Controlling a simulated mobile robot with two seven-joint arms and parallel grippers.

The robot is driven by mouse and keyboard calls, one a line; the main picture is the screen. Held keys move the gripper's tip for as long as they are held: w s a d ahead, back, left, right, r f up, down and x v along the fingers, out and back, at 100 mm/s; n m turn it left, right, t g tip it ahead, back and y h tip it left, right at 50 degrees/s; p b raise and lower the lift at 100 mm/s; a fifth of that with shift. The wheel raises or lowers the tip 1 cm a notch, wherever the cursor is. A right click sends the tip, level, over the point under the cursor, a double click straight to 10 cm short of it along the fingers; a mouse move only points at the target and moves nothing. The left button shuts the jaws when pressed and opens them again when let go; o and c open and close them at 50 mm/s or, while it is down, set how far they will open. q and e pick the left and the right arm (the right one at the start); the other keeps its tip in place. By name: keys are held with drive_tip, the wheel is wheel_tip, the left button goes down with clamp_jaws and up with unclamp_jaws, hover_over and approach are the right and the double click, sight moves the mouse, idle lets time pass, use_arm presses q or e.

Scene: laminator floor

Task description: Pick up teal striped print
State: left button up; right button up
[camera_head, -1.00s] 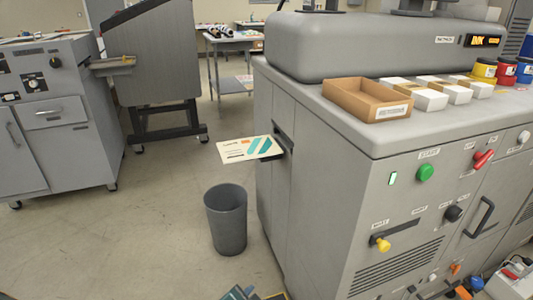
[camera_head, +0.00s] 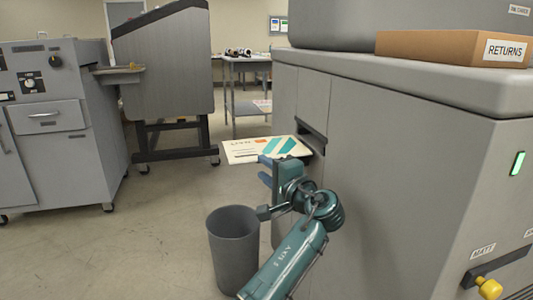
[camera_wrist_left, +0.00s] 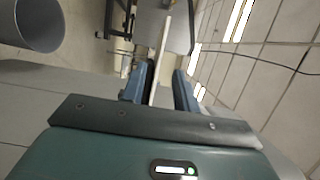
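The teal striped print (camera_head: 240,152) is a cream sheet with teal diagonal stripes and a small orange mark. It sticks out flat from a dark slot in the side of the large grey machine. My left gripper (camera_head: 266,170) is at the near edge of the print, and its blue fingers partly overlap the sheet. In the left wrist view the print (camera_wrist_left: 162,62) shows edge-on as a thin pale strip between the two fingers of the left gripper (camera_wrist_left: 162,88). The fingers stand apart, with a clear gap on the right side of the strip. My right gripper is out of view.
A grey waste bin (camera_head: 233,250) stands on the floor below the print; it also shows in the left wrist view (camera_wrist_left: 40,25). The grey machine (camera_head: 400,150) carries a cardboard RETURNS box (camera_head: 440,45). Another grey machine (camera_head: 55,120) stands at left. The floor between is clear.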

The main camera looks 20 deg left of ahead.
sight(247, 155)
use_arm(q)
drive_tip(key=b+x, duration=0.2)
drive_tip(key=x, duration=0.7)
drive_tip(key=shift+a, duration=0.15)
clamp_jaws()
